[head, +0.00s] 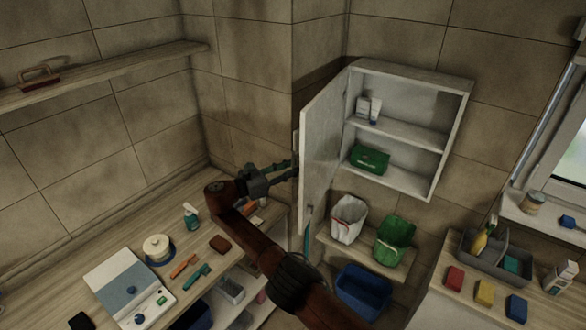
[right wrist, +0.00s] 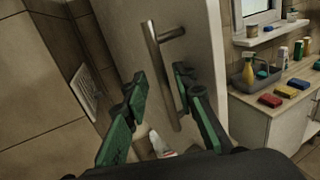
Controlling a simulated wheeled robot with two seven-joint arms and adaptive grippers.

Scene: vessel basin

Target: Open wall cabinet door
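The white wall cabinet (head: 455,105) hangs right of the wall corner, and its door (head: 322,145) stands wide open, swung out to the left. Two shelf spaces show inside. My right gripper (head: 288,168) is at the outer face of the door, partly hidden at its edge. In the right wrist view, the metal bar handle (right wrist: 163,75) runs between the green fingers of my right gripper (right wrist: 160,82). The fingers are apart, with a visible gap on each side of the bar. My left gripper is not in view.
A green box (head: 370,159) and small white packs (head: 368,109) sit in the cabinet. A cluttered counter (head: 60,270) lies left; a wall switch plate (right wrist: 85,92) is near the gripper.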

